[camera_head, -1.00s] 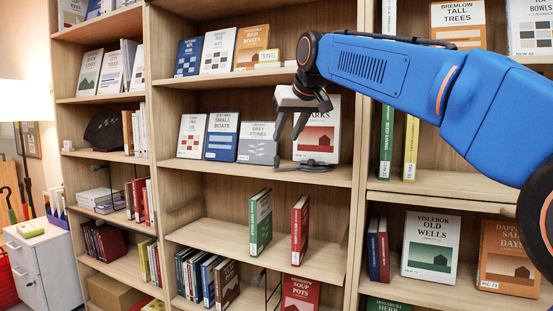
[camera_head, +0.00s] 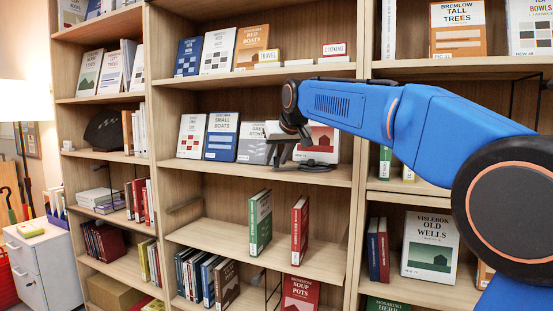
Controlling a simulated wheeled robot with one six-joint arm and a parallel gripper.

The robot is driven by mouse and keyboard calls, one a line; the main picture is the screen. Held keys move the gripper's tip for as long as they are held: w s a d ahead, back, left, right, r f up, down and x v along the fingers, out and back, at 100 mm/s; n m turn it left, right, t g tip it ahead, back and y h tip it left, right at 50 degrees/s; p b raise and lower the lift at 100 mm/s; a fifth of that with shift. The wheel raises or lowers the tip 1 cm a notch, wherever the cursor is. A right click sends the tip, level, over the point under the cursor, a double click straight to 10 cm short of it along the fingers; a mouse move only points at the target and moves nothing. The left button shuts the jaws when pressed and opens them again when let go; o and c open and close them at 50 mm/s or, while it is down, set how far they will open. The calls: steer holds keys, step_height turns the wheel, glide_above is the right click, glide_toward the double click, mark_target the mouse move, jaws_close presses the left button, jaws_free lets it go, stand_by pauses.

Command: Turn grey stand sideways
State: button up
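A low dark grey stand (camera_head: 316,166) lies on the middle shelf of the centre bookcase, at the foot of a red-and-white book (camera_head: 322,140). My gripper (camera_head: 276,158) reaches in from the right and points down to the left of the stand, in front of the grey-covered book (camera_head: 253,145). Its fingers look apart, with nothing visible between them. The gripper appears clear of the stand, though the depth between them is hard to judge. My gripper and wrist cover parts of both books.
A blue book (camera_head: 222,138) and a white book (camera_head: 191,136) stand left of the grey one. Upright shelf panels flank this bay. The shelf above (camera_head: 240,76) carries books and small label signs. The shelf below holds a green book (camera_head: 260,222) and a red book (camera_head: 299,230).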

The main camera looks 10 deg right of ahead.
steer(key=shift+c, duration=0.6)
jaws_close()
steer(key=shift+s, duration=0.1)
steer(key=shift+s+d+n+g+y, duration=0.15)
steer(key=shift+s+d+n+y, duration=0.2)
steer(key=shift+s+n, duration=0.25)
steer(key=shift+s+d+n+g+y, duration=0.1)
steer(key=shift+s+d+n+y, duration=0.15)
steer(key=shift+s+n+y, duration=0.25)
steer(key=shift+s+d+n+g+y, duration=0.15)
steer(key=shift+s+d+n+y, duration=0.15)
steer(key=shift+s+n, duration=0.3)
steer(key=shift+s+d+n+g+y, duration=0.35)
steer(key=shift+s+d+n+y, duration=0.1)
steer(key=shift+s+n, duration=0.2)
steer(key=shift+s+d+n+g+y, duration=0.35)
steer(key=shift+s+d+n, duration=0.1)
steer(key=shift+s+n, duration=0.15)
steer(key=shift+s, duration=0.1)
steer(key=shift+o, duration=0.6)
jaws_free()
